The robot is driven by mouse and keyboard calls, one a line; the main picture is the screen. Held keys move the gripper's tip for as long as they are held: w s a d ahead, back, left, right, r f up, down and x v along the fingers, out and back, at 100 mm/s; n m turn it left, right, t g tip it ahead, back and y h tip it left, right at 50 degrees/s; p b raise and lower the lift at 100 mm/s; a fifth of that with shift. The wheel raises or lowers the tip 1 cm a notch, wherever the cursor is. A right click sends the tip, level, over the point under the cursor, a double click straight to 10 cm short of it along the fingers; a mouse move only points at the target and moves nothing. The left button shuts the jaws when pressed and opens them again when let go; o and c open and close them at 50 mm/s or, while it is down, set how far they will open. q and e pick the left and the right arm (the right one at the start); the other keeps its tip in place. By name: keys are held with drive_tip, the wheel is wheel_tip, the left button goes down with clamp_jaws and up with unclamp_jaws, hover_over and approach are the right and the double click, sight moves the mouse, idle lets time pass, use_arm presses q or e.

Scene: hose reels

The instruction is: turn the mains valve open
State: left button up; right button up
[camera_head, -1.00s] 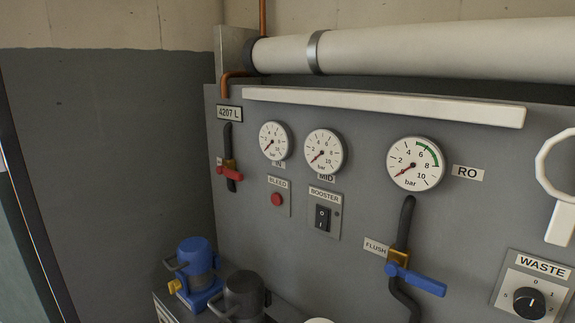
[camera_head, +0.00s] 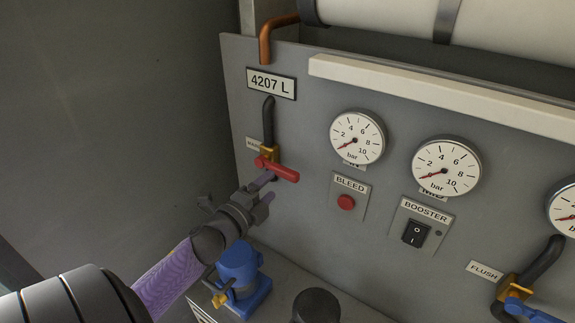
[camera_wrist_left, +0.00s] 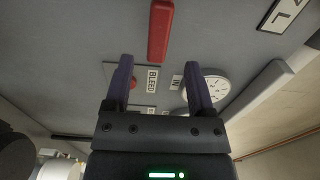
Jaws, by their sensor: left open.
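The mains valve has a red lever handle (camera_head: 280,170) on a brass body (camera_head: 268,153), fitted to a dark pipe under the 4207 L plate on the grey panel. The handle points right and slightly down, across the pipe. My left gripper (camera_head: 264,186) is just below and in front of the handle, open and empty. In the left wrist view the red handle (camera_wrist_left: 160,30) lies beyond the gap between the spread fingers of the left gripper (camera_wrist_left: 159,78); no contact shows. The small label left of the valve is partly hidden. My right gripper is not in view.
Right of the valve are gauges (camera_head: 357,137), the red BLEED button (camera_head: 346,202) and the BOOSTER switch (camera_head: 415,233). A blue FLUSH handle (camera_head: 530,312) is at lower right. A blue pump (camera_head: 240,270) stands below. A white ledge (camera_head: 440,95) juts out above the gauges.

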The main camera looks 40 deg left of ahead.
sight(281, 175)
use_arm(q)
drive_tip(key=w, duration=0.4)
drive_tip(key=w+a, duration=0.1)
drive_tip(key=w, duration=0.1)
drive_tip(key=shift+w+f, duration=0.1)
drive_tip(key=shift+w, duration=0.3)
clamp_jaws()
idle(0.9)
